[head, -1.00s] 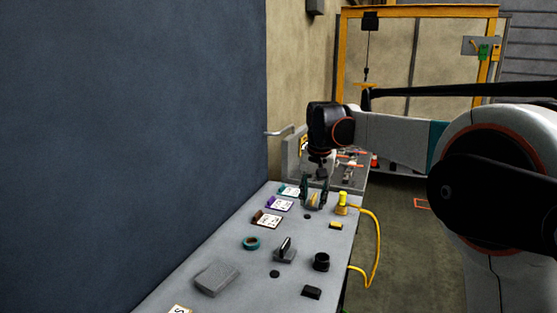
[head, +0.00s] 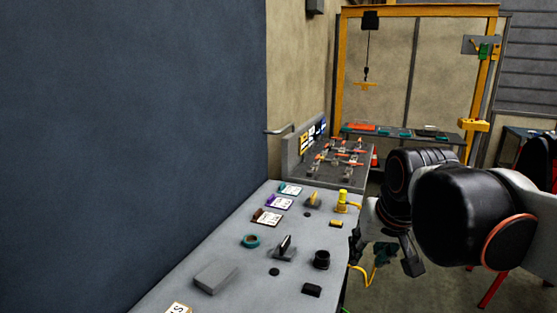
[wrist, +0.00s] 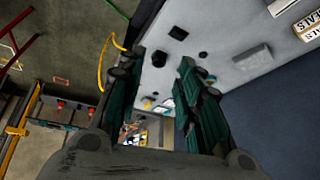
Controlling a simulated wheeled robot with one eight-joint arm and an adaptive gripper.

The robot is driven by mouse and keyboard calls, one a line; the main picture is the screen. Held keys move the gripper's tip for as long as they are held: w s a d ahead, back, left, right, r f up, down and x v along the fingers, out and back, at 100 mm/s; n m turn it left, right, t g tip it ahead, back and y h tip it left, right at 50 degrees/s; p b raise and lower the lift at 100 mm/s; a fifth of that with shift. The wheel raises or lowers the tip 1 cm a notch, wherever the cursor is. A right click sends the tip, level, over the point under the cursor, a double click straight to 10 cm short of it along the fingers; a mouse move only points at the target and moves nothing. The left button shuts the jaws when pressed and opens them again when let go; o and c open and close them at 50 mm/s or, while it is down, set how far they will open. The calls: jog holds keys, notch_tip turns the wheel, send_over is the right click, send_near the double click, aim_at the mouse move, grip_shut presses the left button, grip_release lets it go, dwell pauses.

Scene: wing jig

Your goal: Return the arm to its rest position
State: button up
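My gripper (head: 384,252) hangs beside the right edge of the grey table in the head view, over the floor and partly hidden by my own wrist. In the wrist view my gripper (wrist: 158,66) shows two dark green fingers spread apart, with nothing between them. My arm is folded back toward the right side of the head view. The grey table (head: 232,253) lies to the left of my gripper.
On the table are a grey block (head: 215,277), a teal ring (head: 250,241), a black cup-like part (head: 321,260) and a yellow part (head: 342,199) with a yellow hose. A jig (head: 340,160) stands behind. A blue wall (head: 130,130) borders the left.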

jog(key=s+d+f+n+t, duration=0.1)
jog(key=s+d+f, duration=0.1)
jog(key=s+f, duration=0.7)
jog(key=s, duration=0.3)
jog(key=shift+s+t, duration=0.15)
jog(key=shift+t, duration=0.15)
